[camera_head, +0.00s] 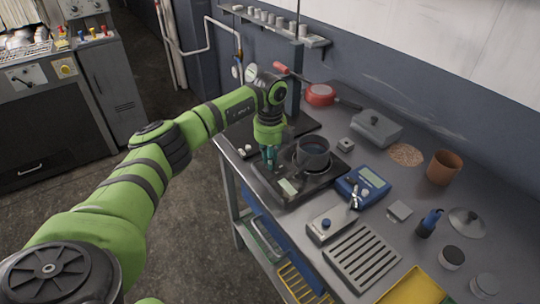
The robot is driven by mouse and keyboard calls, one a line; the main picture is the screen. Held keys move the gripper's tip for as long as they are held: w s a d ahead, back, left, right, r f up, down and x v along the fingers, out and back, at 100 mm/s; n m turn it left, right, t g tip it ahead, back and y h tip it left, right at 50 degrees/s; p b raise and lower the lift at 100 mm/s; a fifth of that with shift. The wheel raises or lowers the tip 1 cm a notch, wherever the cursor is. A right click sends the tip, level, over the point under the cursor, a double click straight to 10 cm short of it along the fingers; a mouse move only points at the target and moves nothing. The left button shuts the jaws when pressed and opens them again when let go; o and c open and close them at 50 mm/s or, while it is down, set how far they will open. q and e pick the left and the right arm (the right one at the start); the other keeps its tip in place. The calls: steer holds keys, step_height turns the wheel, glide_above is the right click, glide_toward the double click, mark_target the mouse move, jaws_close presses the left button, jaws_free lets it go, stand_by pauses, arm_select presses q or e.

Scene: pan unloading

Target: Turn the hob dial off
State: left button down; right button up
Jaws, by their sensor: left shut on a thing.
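The black hob (268,182) sits near the front edge of the steel bench, with a dark round pot (314,160) on it. My left gripper (268,162) points down at the hob's left side, beside the pot. It is shut at the hob's surface, where it hides what it holds; the place fits the hob dial. The dial itself cannot be made out, nor can its setting. My right gripper is not in view.
A blue device with a display (363,185) and a grey box with a knob (331,223) stand right of the hob. A slotted grey tray (362,257), a brown pot (444,167) and a grey lidded box (376,128) take up more bench. Dark floor lies left.

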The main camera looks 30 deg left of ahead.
arm_select(q)
steer(key=shift+n, duration=0.5)
steer(key=c, duration=1.2)
jaws_free()
step_height(320, 180, up, 12)
steer(key=shift+r, duration=0.1)
